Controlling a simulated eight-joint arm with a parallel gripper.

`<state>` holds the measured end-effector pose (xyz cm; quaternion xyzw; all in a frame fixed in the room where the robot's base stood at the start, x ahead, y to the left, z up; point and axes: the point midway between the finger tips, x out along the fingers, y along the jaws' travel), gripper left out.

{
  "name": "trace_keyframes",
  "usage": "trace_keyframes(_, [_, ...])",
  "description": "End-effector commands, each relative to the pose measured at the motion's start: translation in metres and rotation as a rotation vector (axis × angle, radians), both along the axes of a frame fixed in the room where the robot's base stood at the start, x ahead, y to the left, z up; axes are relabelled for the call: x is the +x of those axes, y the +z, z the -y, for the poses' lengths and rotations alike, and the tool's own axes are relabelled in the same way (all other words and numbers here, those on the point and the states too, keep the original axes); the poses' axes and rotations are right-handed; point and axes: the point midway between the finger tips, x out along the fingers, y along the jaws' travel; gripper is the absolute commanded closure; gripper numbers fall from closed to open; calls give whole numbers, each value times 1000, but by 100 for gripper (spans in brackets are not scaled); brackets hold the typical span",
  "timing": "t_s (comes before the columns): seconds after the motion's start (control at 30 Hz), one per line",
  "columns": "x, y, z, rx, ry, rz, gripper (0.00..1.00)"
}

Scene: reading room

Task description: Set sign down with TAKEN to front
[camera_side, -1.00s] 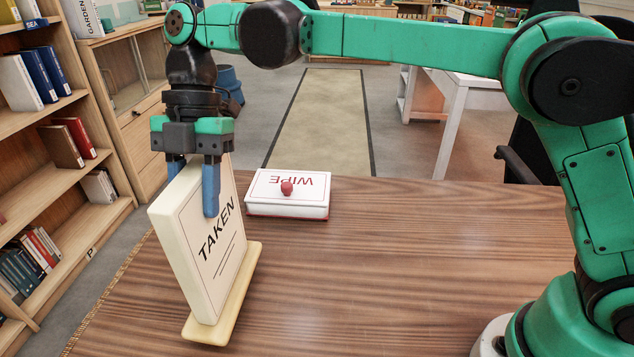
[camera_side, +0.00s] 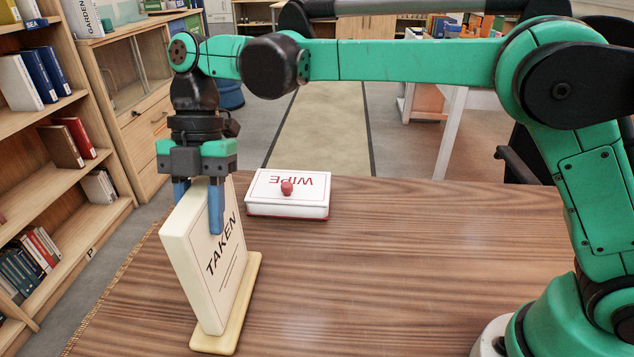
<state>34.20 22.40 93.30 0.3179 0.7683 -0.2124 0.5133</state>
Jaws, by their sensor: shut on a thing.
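The cream sign (camera_side: 208,262) stands upright at the left front of the wooden table. Its TAKEN face points to the right and front in the side view. Its pale yellow base (camera_side: 232,325) is at the table top; I cannot tell for sure whether it touches all along. My gripper (camera_side: 199,205) points down and is shut on the upper part of the sign, with one blue finger on each face. The sign's other face is hidden.
A white box marked WIPE (camera_side: 288,193) with a red knob lies behind and right of the sign. The table (camera_side: 420,265) is clear to the right. A bookshelf (camera_side: 60,170) stands at the left, beyond the table edge.

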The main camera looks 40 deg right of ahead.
Motion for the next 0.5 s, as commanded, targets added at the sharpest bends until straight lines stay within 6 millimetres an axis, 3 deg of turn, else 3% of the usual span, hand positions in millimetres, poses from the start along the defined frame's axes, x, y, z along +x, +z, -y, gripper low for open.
trace_keyframes(0.03, [0, 0, 0, 0, 0, 0, 100])
trace_keyframes(0.07, [0, 0, 0, 0, 0, 0, 57])
trace_keyframes(0.17, [0, 0, 0, 0, 0, 0, 29])
trace_keyframes(0.5, [1, 2, 0, 0, -1, 0, 29])
